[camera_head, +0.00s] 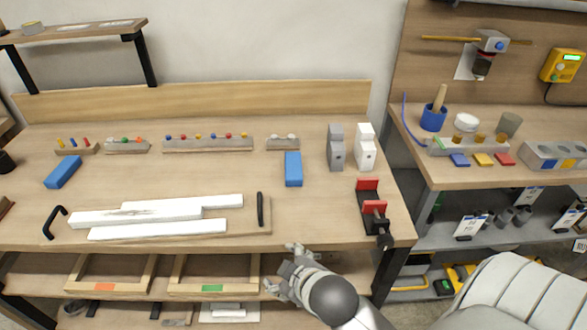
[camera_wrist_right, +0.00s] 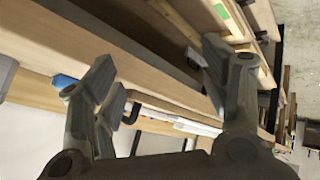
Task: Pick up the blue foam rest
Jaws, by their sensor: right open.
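Two blue blocks that could be the foam rest lie on the wooden workbench (camera_head: 150,190). One blue block (camera_head: 293,169) is right of the middle, below a short peg strip. The other blue block (camera_head: 62,172) lies tilted at the left. My right gripper (camera_head: 281,268) is open and empty at the bench's front edge, nearer to me than the right block and apart from it. In the right wrist view my open gripper (camera_wrist_right: 160,62) faces the bench edge, and a small blue piece (camera_wrist_right: 63,80) shows beside the left finger. My left gripper is not in view.
A board with white strips (camera_head: 150,215) and black handles lies at the front left. A red-jawed clamp (camera_head: 371,210) and grey and white blocks (camera_head: 336,148) stand at the right. Peg strips (camera_head: 207,143) line the back. Bare bench lies between the right block and the front edge.

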